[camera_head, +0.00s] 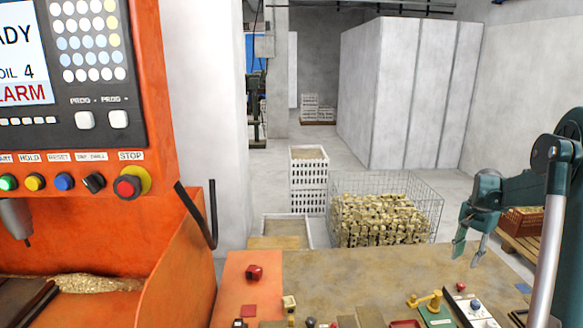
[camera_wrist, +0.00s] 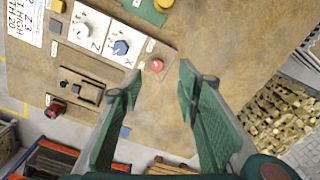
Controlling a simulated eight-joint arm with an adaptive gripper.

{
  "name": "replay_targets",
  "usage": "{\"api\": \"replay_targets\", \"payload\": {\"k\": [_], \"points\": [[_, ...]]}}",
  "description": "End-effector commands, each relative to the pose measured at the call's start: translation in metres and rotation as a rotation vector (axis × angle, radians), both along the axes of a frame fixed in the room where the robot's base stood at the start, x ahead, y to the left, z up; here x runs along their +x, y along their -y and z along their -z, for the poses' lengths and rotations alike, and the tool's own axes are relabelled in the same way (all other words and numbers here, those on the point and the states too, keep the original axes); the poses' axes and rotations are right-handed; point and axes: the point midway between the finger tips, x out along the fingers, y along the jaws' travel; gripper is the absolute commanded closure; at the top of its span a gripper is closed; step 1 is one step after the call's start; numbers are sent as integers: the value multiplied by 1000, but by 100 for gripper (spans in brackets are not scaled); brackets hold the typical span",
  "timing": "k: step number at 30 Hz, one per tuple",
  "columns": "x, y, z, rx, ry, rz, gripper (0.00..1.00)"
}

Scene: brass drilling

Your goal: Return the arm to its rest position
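My gripper (camera_head: 470,246) hangs above the right part of the workbench (camera_head: 340,275) in the head view, with its green fingers pointing down. In the wrist view my gripper (camera_wrist: 156,90) has its two green fingers spread wide apart, with nothing held between them. A small round red button (camera_wrist: 157,65) shows on the bench between the fingertips in that view, lower than the fingers. My arm rises at the right edge of the head view.
An orange machine (camera_head: 180,215) with a control panel stands at left. A wire basket of brass parts (camera_head: 385,215) stands behind the bench. A red object (camera_head: 254,272), a yellow-handled fixture (camera_head: 430,302) and dial boxes (camera_wrist: 122,47) are on the bench. Its middle is mostly clear.

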Motion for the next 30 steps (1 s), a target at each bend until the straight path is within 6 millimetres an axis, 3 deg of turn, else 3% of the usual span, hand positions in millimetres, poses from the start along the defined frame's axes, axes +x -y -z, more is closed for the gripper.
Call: {"api": "replay_targets", "payload": {"k": [14, 30], "points": [[-24, -89, -59, -44, 72, -156, 67], [-74, -190, -111, -101, 161, -349, 67]]}}
